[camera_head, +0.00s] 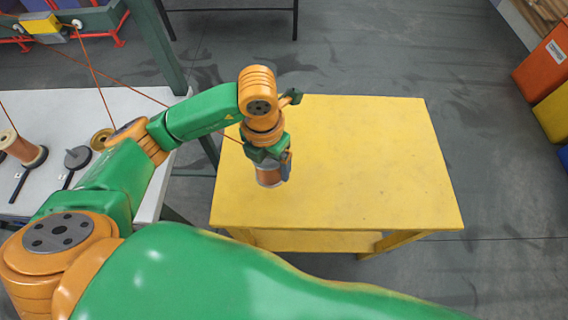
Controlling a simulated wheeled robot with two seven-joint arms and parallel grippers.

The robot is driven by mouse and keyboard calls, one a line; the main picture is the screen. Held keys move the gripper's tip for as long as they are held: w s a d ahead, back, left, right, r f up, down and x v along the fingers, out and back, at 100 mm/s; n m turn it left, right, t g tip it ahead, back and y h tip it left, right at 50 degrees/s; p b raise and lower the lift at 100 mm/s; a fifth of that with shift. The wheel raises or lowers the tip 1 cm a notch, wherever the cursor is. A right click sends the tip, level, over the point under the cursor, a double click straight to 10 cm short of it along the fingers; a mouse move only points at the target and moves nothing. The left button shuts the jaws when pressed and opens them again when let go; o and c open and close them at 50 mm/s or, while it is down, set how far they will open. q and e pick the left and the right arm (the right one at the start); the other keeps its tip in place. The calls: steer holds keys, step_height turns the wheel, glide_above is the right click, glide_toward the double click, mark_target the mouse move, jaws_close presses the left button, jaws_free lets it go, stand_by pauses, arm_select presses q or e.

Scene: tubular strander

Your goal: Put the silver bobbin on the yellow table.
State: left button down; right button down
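The silver bobbin (269,177), wound with copper-coloured wire and with a pale grey rim, is upright at the left part of the yellow table (370,150). My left gripper (270,160) points down from above and is shut on the bobbin's upper part. The fingers and wrist hide the top of the bobbin. I cannot tell whether its base touches the tabletop or is slightly above it. My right gripper is not in view.
A pale workbench (130,105) at the left holds a copper-wound bobbin (22,148), a brass-coloured ring (101,139) and dark spindle parts (77,157). Orange wire crosses above it. The rest of the yellow tabletop is clear. Coloured bins (545,70) stand at the far right.

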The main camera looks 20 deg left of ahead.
arm_select(q)
steer(key=f, duration=0.1)
steer(key=w+d+f, duration=0.1)
steer(key=w+f, duration=0.1)
steer(key=shift+w+d+f, duration=0.25)
steer(key=shift+d+f, duration=0.1)
step_height(320, 180, down, 3)
steer(key=shift+w+f+p, duration=0.1)
steer(key=shift+p, duration=0.65)
steer(key=shift+f, duration=0.1)
